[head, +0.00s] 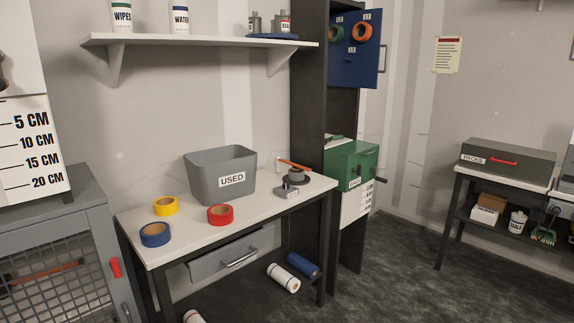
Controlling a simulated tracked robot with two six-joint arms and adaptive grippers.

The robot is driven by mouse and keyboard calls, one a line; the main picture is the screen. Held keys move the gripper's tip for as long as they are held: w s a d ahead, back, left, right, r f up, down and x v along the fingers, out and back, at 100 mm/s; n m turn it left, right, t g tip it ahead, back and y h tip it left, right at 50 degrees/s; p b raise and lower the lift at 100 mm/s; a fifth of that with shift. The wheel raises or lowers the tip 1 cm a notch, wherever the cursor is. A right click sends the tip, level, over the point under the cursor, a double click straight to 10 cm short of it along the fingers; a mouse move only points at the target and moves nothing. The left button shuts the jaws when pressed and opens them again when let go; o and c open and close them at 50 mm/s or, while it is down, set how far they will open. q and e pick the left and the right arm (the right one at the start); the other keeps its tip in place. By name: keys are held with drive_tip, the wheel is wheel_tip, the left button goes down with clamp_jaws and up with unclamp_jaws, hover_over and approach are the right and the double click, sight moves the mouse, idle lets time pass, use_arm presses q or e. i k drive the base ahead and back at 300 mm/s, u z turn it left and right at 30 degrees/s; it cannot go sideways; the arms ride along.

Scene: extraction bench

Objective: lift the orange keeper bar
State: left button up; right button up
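A thin orange bar (295,164) shows at the right end of the white bench, tilted slightly down to the right. It lies over or just behind a small dark round fixture (296,176) on a grey base; whether they touch is too small to tell. A longer orange-red bar (45,273) shows behind the mesh of the grey cabinet at the left. Neither of my grippers is in view.
The white bench (185,240) also holds a grey USED bin (205,180) and yellow (166,206), blue (155,235) and red (220,215) tape rolls. A shelf (200,39) overhangs the bench. A green box (348,165) stands right of it. Floor is open at right.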

sight(281, 160)
drive_tip(key=u, duration=0.05)
drive_tip(key=i, duration=0.9)
drive_tip(key=z, duration=0.1)
